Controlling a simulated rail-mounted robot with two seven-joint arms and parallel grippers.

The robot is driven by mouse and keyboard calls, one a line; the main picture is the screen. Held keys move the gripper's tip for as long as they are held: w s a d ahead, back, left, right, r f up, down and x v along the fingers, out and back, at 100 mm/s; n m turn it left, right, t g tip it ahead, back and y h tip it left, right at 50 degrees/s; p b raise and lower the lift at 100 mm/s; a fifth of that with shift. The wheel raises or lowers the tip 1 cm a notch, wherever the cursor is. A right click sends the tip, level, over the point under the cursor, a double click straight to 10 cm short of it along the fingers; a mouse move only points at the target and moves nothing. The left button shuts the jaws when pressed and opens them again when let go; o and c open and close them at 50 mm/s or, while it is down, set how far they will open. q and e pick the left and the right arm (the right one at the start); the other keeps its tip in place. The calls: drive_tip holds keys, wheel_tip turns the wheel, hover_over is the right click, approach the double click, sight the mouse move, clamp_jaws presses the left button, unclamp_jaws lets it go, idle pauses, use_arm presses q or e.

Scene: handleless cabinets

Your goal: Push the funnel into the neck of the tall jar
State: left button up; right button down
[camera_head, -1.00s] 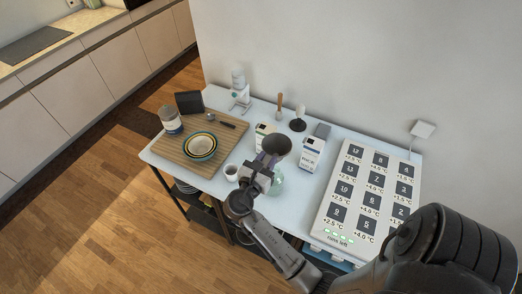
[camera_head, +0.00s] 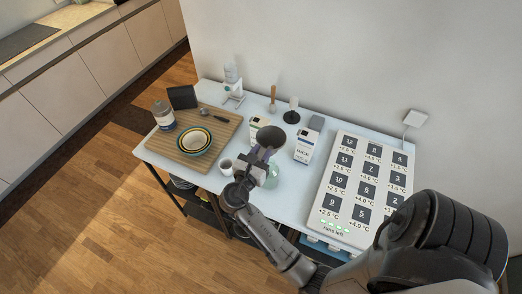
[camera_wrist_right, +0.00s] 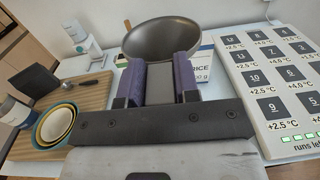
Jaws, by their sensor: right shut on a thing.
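The dark grey funnel (camera_head: 268,135) is held up with its wide mouth on top, and it also shows in the right wrist view (camera_wrist_right: 162,40). My right gripper (camera_head: 262,156) is shut on its lower part; its purple-padded fingers (camera_wrist_right: 157,78) hide the stem. A pale green glass jar (camera_head: 272,178), seemingly the tall jar, stands on the table just below and behind the gripper. Its neck is hidden by the gripper and funnel, so I cannot tell whether the funnel touches it. My left gripper is not in view.
A white cup (camera_head: 226,167) stands close left of the gripper. Cartons (camera_head: 304,146) stand behind and to the right. A wooden board (camera_head: 222,128) with nested bowls (camera_head: 194,140) lies left. A large label panel (camera_head: 334,190) fills the right side.

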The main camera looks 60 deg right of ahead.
drive_tip(key=shift+f+b, duration=0.85)
drive_tip(key=shift+f, duration=1.2)
drive_tip(key=shift+p, duration=0.45)
drive_tip(key=shift+p, duration=0.4)
idle(0.4)
drive_tip(key=shift+p, duration=0.4)
drive_tip(key=shift+f, duration=0.55)
idle(0.4)
